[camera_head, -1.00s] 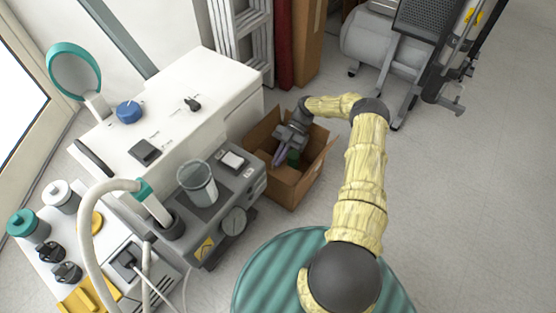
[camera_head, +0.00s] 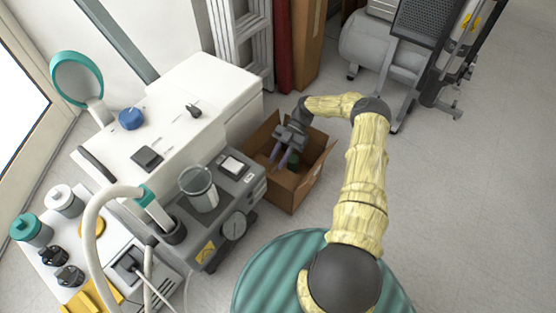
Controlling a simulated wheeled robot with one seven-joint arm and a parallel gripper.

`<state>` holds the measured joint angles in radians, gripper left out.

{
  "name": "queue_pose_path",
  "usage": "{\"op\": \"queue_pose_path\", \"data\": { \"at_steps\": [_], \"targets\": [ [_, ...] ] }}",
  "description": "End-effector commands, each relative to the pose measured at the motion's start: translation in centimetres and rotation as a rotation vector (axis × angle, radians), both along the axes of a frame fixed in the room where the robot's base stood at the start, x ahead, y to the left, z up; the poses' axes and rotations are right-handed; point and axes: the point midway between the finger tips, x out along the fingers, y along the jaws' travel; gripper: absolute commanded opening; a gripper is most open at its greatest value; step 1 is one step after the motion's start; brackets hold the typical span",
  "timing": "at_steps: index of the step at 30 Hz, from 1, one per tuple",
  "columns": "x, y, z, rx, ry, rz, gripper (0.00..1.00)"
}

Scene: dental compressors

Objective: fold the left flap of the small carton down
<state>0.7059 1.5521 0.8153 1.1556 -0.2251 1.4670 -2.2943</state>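The small brown carton (camera_head: 290,193) stands open on the floor beside the grey machine. Its left side and flap (camera_head: 262,135) rise behind and left of my gripper; how far the flap is bent cannot be told. Its right flap (camera_head: 322,161) stands up and leans outward. My gripper (camera_head: 278,160) reaches over the carton's left part from above, its two purple-grey fingers apart with nothing seen between them. Whether they touch the flap cannot be told. A dark green thing (camera_head: 293,160) shows inside the carton, partly hidden.
The white cabinet (camera_head: 190,105) and grey machine with a gauge (camera_head: 222,205) stand close on the carton's left. A ladder (camera_head: 240,40), a red post (camera_head: 281,45) and a tall carton (camera_head: 309,40) stand behind. Floor on the right is clear up to the compressor (camera_head: 385,50).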

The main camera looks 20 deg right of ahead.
Motion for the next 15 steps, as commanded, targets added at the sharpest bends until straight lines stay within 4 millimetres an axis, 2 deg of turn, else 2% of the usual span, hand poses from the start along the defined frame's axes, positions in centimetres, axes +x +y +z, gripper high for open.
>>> {"op": "queue_pose_path", "data": {
  "at_steps": [1, 6, 10, 15],
  "targets": [
    [0.0, 0.0, 1.6, -0.001, -0.001, 0.000, 0.25],
    [0.0, -0.1, 4.9, -0.001, -0.001, -0.001, 0.25],
    [0.0, -0.1, 6.7, 0.000, 0.000, -0.001, 0.25],
    [-0.1, -0.1, 7.5, 0.000, 0.000, -0.001, 0.25]
  ]
}}
